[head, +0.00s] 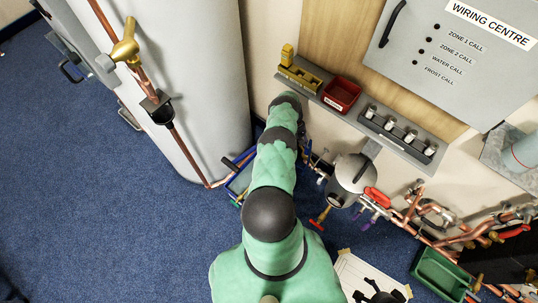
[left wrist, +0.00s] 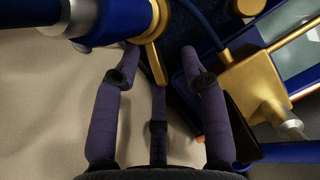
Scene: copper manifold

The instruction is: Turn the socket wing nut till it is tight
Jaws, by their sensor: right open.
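In the left wrist view a brass piece, which looks like the socket wing nut (left wrist: 155,62), has a ring at the end of a blue cylinder (left wrist: 115,22) and a flat wing pointing down. My left gripper (left wrist: 160,56) is open, its dark fingers spread to either side of that wing; I cannot tell whether any finger touches it. In the head view my green left arm hides the left gripper and the nut. My right gripper (head: 376,293) is open at the bottom edge, dark and partly cut off, over a white sheet (head: 350,272).
In the left wrist view a brass block (left wrist: 250,85) sits close at the right. The white cylinder (head: 205,90) stands left of my arm. A shelf with a red tray (head: 342,94) runs along the wall. Copper pipes (head: 465,238) and a green tray (head: 437,275) are at the right.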

